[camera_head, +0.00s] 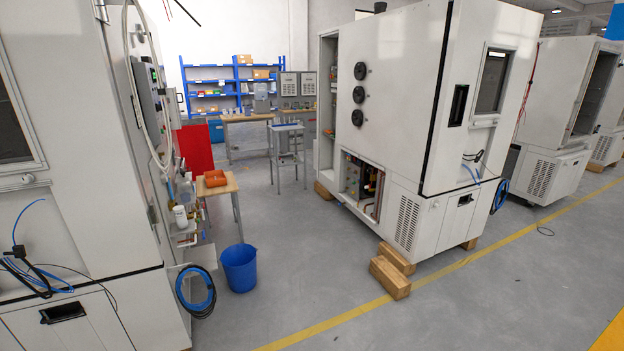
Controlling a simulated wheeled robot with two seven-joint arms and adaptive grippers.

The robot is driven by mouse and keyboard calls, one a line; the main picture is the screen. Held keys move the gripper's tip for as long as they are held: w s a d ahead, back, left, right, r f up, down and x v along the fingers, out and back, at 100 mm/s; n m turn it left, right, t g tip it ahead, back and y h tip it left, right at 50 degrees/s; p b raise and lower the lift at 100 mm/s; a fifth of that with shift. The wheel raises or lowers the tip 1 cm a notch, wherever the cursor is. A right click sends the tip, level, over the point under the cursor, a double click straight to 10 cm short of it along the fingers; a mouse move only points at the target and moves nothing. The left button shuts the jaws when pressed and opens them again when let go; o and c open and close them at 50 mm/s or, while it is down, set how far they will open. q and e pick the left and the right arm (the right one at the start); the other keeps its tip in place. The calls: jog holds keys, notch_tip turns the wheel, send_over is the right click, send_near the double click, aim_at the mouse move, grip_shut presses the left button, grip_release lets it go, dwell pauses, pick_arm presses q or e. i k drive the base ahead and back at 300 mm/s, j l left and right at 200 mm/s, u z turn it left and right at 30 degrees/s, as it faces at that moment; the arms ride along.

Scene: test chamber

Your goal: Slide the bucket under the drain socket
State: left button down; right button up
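A blue bucket (240,268) stands upright on the grey floor, just right of the near left white chamber (90,170). Its open top faces up. I cannot make out the drain socket for certain; the chamber's right side carries pipes, bottles and fittings (181,215) above and left of the bucket. A coiled blue and black hose (196,292) hangs at the chamber's lower corner, beside the bucket. Neither of my grippers is in view.
A small wooden table (217,184) with an orange container (215,178) stands behind the bucket. Wooden blocks (390,277) lie by the middle chamber (400,120). The floor (310,265) between bucket and blocks is clear. A yellow line (345,317) crosses it.

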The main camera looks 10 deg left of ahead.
aim_at(239, 261)
jog(key=i, duration=0.9)
jog(key=i+u, duration=0.15)
jog(key=i, duration=0.3)
jog(key=i+l+u, duration=0.15)
jog(key=i, duration=0.3)
jog(key=i+l+u, duration=0.2)
jog(key=i+u, duration=0.25)
jog(key=i+l+u, duration=0.9)
